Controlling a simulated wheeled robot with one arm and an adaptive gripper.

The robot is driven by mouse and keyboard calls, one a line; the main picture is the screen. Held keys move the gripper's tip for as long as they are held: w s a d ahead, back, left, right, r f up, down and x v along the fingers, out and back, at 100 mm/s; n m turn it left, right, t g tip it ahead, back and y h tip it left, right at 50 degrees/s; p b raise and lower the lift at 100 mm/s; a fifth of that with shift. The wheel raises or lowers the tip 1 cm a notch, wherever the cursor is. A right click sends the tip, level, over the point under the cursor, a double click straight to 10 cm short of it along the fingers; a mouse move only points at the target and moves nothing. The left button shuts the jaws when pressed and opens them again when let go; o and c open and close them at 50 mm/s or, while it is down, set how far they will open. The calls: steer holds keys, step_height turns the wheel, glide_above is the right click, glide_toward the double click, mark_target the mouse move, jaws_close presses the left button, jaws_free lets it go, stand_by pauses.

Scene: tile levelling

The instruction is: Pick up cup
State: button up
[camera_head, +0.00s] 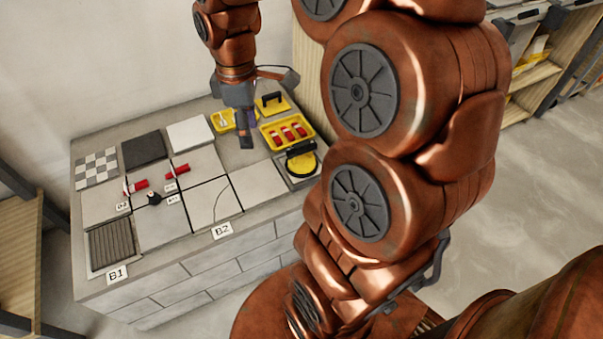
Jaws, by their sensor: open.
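No drinking cup shows in the head view. A round yellow disc with a black handle (302,166), which looks like a suction cup, sits at the right end of the tiled bench (118,278). My gripper (246,140) points down over the back right part of the bench, to the left of and behind the disc. It is open, with nothing seen in it. Its fingers overlap in this view, so the gap between them is hard to see. Its height above the bench cannot be told.
A yellow tray with red-handled items (266,136) lies close right of my gripper. A yellow piece with a black handle (271,105) stands behind it. Tiles, red-handled tools (136,186) and labels cover the left of the bench. Shelves (536,75) stand at the far right.

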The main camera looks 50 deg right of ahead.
mark_target(302, 143)
steer(key=w+d+f+n+b, duration=0.1)
steer(key=w+d+f+b, duration=0.1)
steer(key=d+f+b, duration=0.3)
steer(key=w+d+f+n+b, duration=0.2)
steer(key=d+f+b, duration=0.4)
steer(key=d+f, duration=0.3)
steer(key=w+d+f+n+b, duration=0.2)
steer(key=d+f+b, duration=0.4)
steer(key=d+f, duration=0.1)
steer(key=shift+d+f+t, duration=0.2)
steer(key=shift+d+t, duration=0.1)
steer(key=shift+d, duration=0.25)
steer(key=shift+f+b, duration=0.55)
steer(key=shift+f, duration=0.75)
steer(key=shift+a+f+b, duration=0.15)
steer(key=shift+f+b, duration=1.35)
steer(key=shift+f, duration=1.05)
steer(key=shift+r, duration=0.1)
jaws_close()
